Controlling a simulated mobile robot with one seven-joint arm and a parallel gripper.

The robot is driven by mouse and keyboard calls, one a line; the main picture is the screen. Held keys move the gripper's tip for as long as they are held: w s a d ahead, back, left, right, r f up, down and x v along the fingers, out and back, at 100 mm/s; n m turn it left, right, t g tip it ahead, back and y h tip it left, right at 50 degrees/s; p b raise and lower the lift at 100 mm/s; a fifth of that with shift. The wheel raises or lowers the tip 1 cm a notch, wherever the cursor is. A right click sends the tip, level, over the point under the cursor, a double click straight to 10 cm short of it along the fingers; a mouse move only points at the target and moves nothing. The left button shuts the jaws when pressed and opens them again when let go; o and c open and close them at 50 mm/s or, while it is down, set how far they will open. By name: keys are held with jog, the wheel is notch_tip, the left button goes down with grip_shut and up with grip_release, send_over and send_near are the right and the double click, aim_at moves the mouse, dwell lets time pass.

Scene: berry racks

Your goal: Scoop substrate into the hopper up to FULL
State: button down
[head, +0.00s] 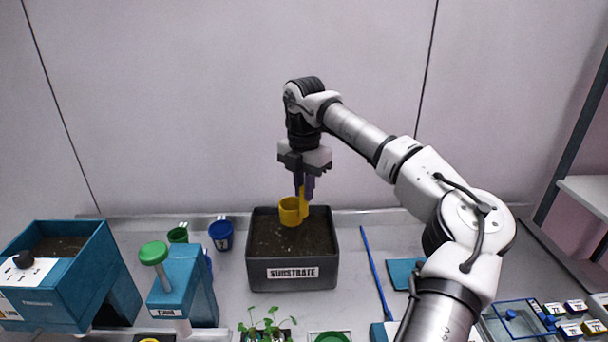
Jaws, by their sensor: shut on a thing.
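My gripper (304,186) is shut on the upright handle of a yellow scoop (290,211). The scoop is over the back part of the dark substrate bin (291,283), low at the brown substrate (275,238). I cannot tell whether it touches the substrate or holds any. The bin carries a label reading SUBSTRATE. A blue hopper (98,262) stands at the far left with dark material inside. Its front has a white panel with a dark knob; any FULL mark is too small to read.
A blue block with a green knob (154,252) stands between hopper and bin. Green (178,234) and blue (221,235) cups stand behind it. Seedlings (266,325) are in front of the bin. A blue rod (375,270) and a blue-rimmed tray (518,319) lie to the right.

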notch_tip(320, 180, down, 10)
jog(key=b, duration=0.3)
jog(key=shift+f+b, duration=0.2)
jog(key=shift+b, duration=0.2)
dwell(0.5)
notch_tip(320, 180, up, 7)
jog(key=p, duration=0.4)
jog(key=shift+f, duration=0.1)
jog(key=shift+r, duration=4.2)
jog(key=shift+f, duration=0.1)
